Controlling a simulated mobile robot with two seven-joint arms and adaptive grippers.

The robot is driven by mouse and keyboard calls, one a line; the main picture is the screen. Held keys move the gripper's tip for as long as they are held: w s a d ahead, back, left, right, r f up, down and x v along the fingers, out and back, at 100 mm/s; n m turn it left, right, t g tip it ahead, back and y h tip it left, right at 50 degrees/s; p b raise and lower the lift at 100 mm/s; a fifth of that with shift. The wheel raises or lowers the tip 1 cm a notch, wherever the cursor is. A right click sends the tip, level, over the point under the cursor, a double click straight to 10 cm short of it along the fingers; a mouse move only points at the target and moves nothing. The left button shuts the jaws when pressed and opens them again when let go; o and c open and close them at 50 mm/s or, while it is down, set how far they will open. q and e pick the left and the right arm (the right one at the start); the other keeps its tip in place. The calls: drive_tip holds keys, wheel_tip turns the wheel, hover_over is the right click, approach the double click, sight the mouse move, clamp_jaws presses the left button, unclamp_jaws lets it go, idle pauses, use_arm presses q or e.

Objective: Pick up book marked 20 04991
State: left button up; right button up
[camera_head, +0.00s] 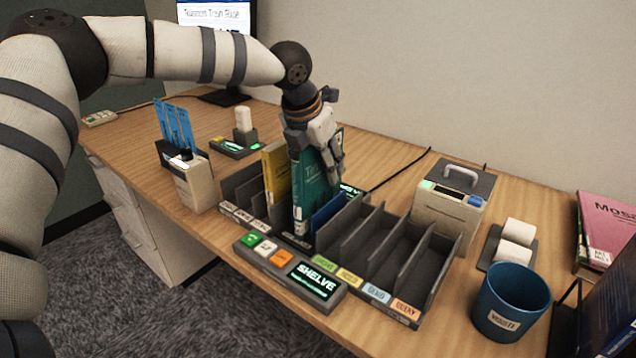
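A teal book (312,193) stands upright in the middle of the dark sorter (385,245), its white spine label too small to read. My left gripper (328,165) is at the top of this book, with fingers down over its upper part. The far finger is partly hidden, so I cannot tell whether they press on the book. A yellow book (275,172) stands to the left of it and a blue book (328,211) low to its right. No number 20 04991 is legible on any book. My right gripper is not in view.
A panel reading SHELVE (312,280) lies in front of the sorter. Several slots on its right are empty. A blue-card holder (188,170) is left.

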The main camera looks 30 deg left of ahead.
use_arm(q)
clamp_jaws()
idle(0.3)
